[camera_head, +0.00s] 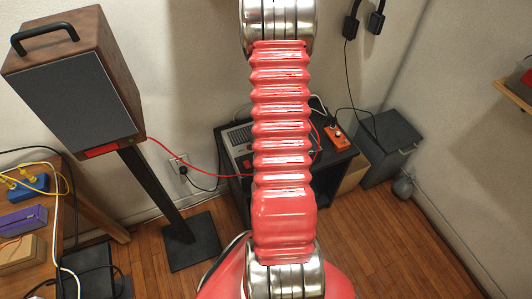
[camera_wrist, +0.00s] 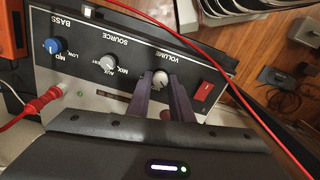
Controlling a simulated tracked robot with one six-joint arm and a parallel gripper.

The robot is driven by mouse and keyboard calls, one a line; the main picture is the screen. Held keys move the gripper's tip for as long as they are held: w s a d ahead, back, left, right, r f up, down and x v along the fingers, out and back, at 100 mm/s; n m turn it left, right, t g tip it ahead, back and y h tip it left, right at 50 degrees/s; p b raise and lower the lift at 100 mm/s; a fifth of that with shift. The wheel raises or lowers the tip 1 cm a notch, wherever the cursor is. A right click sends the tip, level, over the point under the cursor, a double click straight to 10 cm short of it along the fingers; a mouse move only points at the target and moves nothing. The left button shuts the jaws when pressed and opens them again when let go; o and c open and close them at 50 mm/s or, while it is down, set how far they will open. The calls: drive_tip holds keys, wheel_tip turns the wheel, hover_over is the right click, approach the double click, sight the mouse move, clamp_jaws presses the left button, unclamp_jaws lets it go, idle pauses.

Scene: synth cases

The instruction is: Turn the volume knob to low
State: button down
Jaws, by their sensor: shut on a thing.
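The volume knob (camera_wrist: 160,78) is a small pale round knob beside the word VOLUME on the dark front panel (camera_wrist: 130,45) of an audio unit. In the wrist view my gripper (camera_wrist: 159,84) has its two dark fingers on either side of the knob, shut on it. I cannot make out the knob's pointer or its level marks. In the head view the unit (camera_head: 238,140) sits on a black stand, partly hidden by my red arm. My gripper and the knob are hidden there.
The source knob (camera_wrist: 107,63) and the blue bass knob (camera_wrist: 53,46) are left of the volume knob. A red switch (camera_wrist: 205,92) is close on the right. A red plug (camera_wrist: 42,103) sticks out at lower left. A red cable (camera_wrist: 250,125) crosses the right side.

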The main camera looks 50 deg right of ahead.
drive_tip(key=shift+w+r+n, duration=0.1)
drive_tip(key=shift+w+n, duration=0.1)
drive_tip(key=shift+n, duration=1)
drive_tip(key=c, duration=1.6)
unclamp_jaws()
drive_tip(key=shift+s, duration=0.15)
wheel_tip(320, 180, up, 14)
drive_tip(key=shift+f, duration=0.2)
